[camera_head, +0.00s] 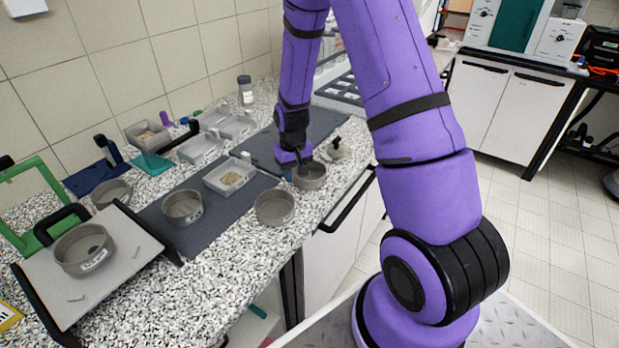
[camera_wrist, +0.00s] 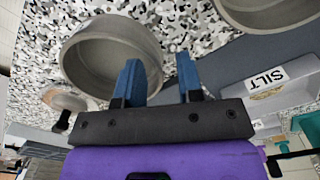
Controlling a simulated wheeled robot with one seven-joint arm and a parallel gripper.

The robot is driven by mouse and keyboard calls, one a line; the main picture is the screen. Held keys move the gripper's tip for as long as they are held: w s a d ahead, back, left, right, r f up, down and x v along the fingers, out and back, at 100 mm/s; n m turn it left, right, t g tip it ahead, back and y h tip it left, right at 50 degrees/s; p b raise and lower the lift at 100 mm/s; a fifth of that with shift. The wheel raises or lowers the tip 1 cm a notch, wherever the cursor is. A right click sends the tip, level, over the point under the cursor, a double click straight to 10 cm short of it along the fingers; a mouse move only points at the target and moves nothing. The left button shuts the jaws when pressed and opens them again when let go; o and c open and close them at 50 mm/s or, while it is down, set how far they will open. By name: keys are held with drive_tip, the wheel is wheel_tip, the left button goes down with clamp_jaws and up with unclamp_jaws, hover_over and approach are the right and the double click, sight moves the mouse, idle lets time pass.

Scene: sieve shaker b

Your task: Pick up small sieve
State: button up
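A small round grey sieve (camera_head: 311,178) stands on the speckled counter near its front edge. My gripper (camera_head: 302,161) is right at its rim in the head view. In the wrist view the sieve (camera_wrist: 95,62) lies ahead of my gripper (camera_wrist: 159,68), whose two blue fingers are apart with a gap between them. The left finger overlaps the sieve's opening and the right finger is outside it, so the sieve's wall shows between them. I cannot tell whether either finger touches the wall.
Other grey sieves stand nearby: one on the counter (camera_head: 275,208), one on a dark mat (camera_head: 183,208), one farther left (camera_head: 112,192), one on a tilted plate (camera_head: 84,250). A white tray (camera_head: 230,177) labelled SILT (camera_wrist: 268,83) and a pale dish (camera_head: 336,149) stand close by.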

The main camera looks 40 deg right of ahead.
drive_tip(key=shift+f, duration=0.7)
drive_tip(key=shift+c, duration=0.5)
clamp_jaws()
drive_tip(key=shift+r, duration=0.1)
